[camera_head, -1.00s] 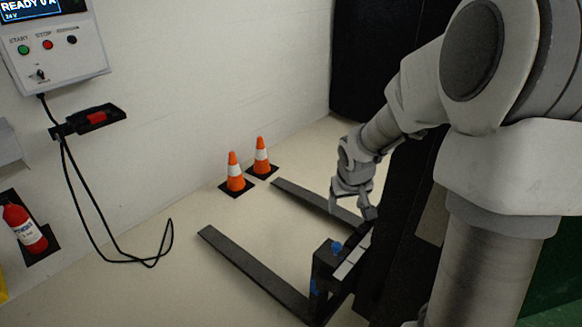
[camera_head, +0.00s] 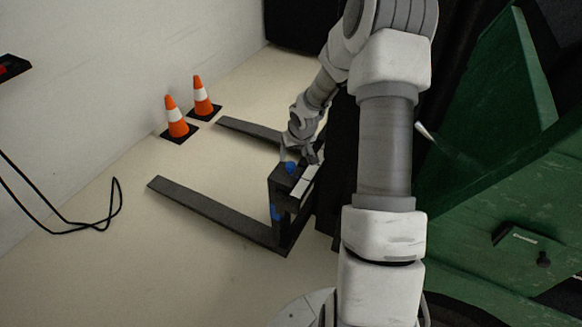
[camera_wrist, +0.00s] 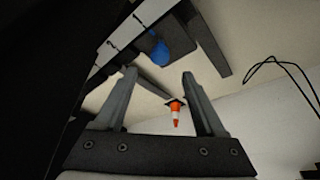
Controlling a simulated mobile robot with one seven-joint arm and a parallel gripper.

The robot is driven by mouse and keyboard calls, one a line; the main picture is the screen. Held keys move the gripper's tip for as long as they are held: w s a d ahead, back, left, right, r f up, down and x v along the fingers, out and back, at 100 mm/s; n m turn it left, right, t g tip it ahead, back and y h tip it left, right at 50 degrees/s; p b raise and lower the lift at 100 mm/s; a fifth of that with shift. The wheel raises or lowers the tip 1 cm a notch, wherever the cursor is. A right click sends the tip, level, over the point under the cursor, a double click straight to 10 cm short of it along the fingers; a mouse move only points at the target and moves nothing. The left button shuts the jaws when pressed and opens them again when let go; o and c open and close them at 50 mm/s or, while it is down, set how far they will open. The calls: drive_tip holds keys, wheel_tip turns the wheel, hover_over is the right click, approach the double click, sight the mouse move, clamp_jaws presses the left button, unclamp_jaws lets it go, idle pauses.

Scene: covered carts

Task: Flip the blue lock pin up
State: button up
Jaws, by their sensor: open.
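A round blue part (camera_head: 291,168) sits on top of the dark block at the root of the forks. A second blue part (camera_head: 275,211) shows lower on the block's side; I cannot tell for certain which one is the lock pin. The upper blue part also shows in the wrist view (camera_wrist: 160,52), beyond the fingertips and near the left finger. My gripper (camera_head: 308,156) is just above and right of the upper blue part in the head view. In the wrist view my gripper (camera_wrist: 158,77) is open, with nothing between its fingers.
Two dark forks (camera_head: 215,212) reach left over the pale floor. Orange cones (camera_head: 175,118) stand by the wall. A black cable (camera_head: 75,225) hangs at the left. A green cart (camera_head: 490,130) fills the right side. The floor between the forks is clear.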

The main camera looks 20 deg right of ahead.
sight(291, 164)
drive_tip(key=b+x, duration=0.1)
drive_tip(key=x, duration=0.7)
drive_tip(key=shift+b, duration=0.4)
drive_tip(key=shift+c, duration=0.2)
clamp_jaws()
idle(0.7)
